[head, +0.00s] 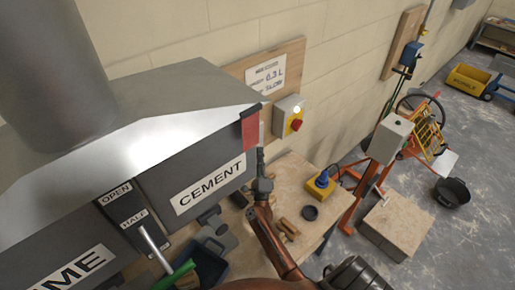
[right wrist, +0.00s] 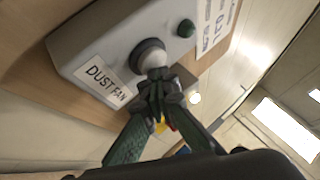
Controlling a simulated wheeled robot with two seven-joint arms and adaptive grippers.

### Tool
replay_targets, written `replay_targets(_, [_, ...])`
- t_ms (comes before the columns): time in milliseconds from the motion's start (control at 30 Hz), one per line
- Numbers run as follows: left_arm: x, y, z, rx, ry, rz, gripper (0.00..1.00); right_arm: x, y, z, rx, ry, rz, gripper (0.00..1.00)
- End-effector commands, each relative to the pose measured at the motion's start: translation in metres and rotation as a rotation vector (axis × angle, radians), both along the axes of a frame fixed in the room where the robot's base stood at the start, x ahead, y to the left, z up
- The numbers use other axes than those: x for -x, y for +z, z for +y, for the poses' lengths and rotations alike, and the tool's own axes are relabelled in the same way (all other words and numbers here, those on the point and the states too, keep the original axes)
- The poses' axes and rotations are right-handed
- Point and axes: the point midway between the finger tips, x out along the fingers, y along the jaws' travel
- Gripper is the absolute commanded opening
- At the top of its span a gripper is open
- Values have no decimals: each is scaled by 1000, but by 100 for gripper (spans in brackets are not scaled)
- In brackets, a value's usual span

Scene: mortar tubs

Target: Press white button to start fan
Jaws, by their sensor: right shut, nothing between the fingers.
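The white button (right wrist: 152,56) sits in a dark round collar on a grey box (right wrist: 112,42) labelled "DUST FAN" in the right wrist view. My right gripper (right wrist: 162,84) is shut and empty, its fingertips right at the button and covering its lower edge. I cannot tell whether they touch it or whether it is pressed in. In the head view my right gripper (head: 262,160) is beside the hopper's right corner, near the wall; I cannot make out the white button there. My left gripper is not in view.
A green lamp or button (right wrist: 187,28) is beside the white button. The hopper marked "CEMENT" (head: 208,188) stands close on the left. A wooden bench (head: 290,180) lies below.

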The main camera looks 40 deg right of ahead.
Motion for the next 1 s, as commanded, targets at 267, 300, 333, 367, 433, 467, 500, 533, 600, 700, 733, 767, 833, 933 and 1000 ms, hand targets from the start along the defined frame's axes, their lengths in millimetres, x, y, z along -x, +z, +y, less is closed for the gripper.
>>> replay_targets(267, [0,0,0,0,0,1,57,-1,1,1,1,2,0,0])
replay_targets(300, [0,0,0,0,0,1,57,-1,1,1,1,2,0,0])
replay_targets(333, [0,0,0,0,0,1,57,-1,1,1,1,2,0,0])
replay_targets(367, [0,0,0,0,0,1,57,-1,1,1,0,2,-1,0])
replay_targets(433, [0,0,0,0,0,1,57,-1,1,1,0,2,-1,0])
replay_targets(467, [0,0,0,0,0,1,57,-1,1,1,0,2,-1,0])
replay_targets(500, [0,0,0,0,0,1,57,-1,1,1,0,2,-1,0])
replay_targets(533, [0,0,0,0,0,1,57,-1,1,1,0,2,-1,0])
replay_targets(600, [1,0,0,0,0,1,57,-2,1,1,0,2,-1,0])
replay_targets(700, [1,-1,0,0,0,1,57,-5,1,1,1,2,-1,0])
replay_targets(733, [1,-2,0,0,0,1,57,-6,1,1,0,2,-2,0])
replay_targets(767, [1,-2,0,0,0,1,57,-7,1,1,1,2,-1,0])
replay_targets(833, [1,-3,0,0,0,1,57,-9,1,2,1,2,-1,0])
replay_targets(933, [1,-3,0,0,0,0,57,-10,1,2,1,2,-1,0])
replay_targets(1000, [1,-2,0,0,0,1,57,-10,2,2,1,3,-1,0])
